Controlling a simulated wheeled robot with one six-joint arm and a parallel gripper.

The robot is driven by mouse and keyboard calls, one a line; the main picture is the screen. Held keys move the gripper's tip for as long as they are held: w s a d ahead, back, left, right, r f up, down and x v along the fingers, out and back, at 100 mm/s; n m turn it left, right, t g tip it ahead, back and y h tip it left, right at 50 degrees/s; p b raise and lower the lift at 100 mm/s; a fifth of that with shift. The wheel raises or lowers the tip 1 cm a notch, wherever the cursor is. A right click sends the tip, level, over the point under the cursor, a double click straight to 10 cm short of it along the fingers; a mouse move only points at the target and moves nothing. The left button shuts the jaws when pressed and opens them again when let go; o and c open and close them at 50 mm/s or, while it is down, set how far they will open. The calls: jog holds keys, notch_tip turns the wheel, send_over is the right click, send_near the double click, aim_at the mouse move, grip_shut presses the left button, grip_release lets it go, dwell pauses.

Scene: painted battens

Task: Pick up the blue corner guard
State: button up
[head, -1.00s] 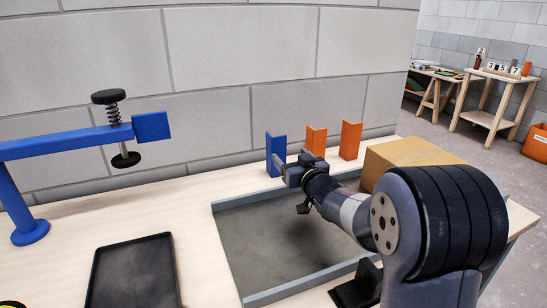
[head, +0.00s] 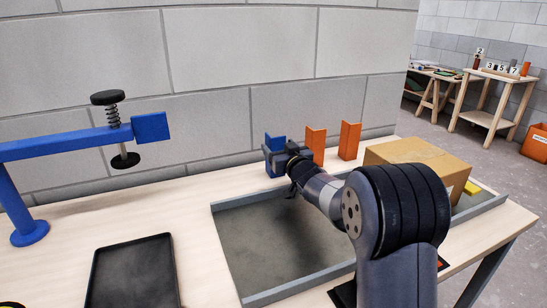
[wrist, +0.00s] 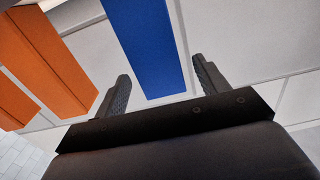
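The blue corner guard (head: 275,145) stands upright at the back of the bench, near the wall, at the left end of a row. In the wrist view the blue corner guard (wrist: 146,45) lies between the two fingers, with a gap on each side. My gripper (head: 277,160) is at the guard in the head view, partly covering its lower part. In the wrist view my gripper (wrist: 160,85) is open, its fingers spread to either side of the guard. The guard's lower end is partly hidden in the head view.
Two orange corner guards (head: 315,142) stand just right of the blue one. A cardboard box (head: 420,158) sits right of my arm. A grey-rimmed recess (head: 240,204) lies in front. A black tray (head: 133,270) and a blue clamp stand (head: 65,143) are at left.

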jog(key=c, duration=1)
notch_tip(320, 180, up, 10)
jog(key=p, duration=0.3)
jog(key=shift+p, duration=0.3)
